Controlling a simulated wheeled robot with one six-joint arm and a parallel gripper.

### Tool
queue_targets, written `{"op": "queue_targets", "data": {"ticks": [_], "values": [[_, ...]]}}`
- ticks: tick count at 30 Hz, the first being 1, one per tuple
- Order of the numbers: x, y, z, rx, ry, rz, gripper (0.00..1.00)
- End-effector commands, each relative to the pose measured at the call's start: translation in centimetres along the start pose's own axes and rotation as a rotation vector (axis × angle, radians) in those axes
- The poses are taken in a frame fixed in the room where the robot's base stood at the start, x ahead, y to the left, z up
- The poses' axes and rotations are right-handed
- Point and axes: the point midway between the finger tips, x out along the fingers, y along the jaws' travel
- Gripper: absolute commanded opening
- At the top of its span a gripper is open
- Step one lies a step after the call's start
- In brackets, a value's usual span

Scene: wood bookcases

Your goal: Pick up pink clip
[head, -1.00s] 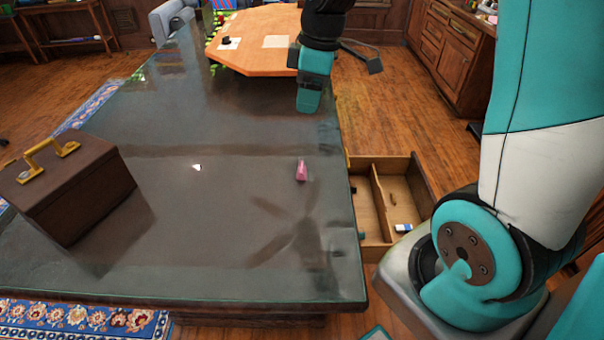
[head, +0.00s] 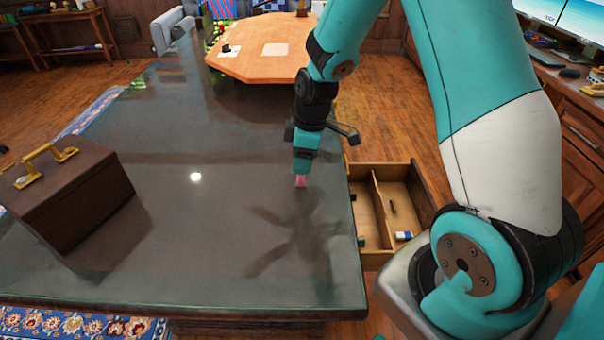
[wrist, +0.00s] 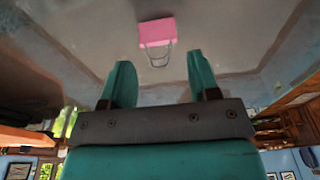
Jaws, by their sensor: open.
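The pink clip (head: 300,182) stands on the dark glossy tabletop, near the table's right side. In the head view its upper part is hidden by my gripper (head: 301,172), which is just above it. In the wrist view the whole clip (wrist: 157,32) shows, with a pink body and thin wire handles. It lies ahead of the two teal fingers, roughly in line with the gap between them. My gripper (wrist: 160,80) is open and empty, its fingers apart. I cannot tell from the head view whether the fingertips touch the clip.
A brown case with a gold handle (head: 68,195) stands on the table's left. An open wooden drawer (head: 385,172) with a few small items juts out at the right. An orange-topped table (head: 262,63) is behind. The tabletop around the clip is clear.

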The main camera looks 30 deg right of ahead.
Motion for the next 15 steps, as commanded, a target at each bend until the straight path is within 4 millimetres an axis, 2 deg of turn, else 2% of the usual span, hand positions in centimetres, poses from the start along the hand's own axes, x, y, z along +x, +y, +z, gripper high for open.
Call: {"op": "queue_targets", "data": {"ticks": [1, 5, 13, 15], "values": [[0.9, 0.0, 0.1, 0.000, -0.002, -0.004, 0.55], [2.3, 0.0, 0.0, -0.001, -0.001, -0.002, 0.55], [2.5, 0.1, 0.0, 0.000, 0.001, 0.001, 0.55], [2.5, 0.1, 0.0, 0.000, 0.001, 0.001, 0.39]]}}
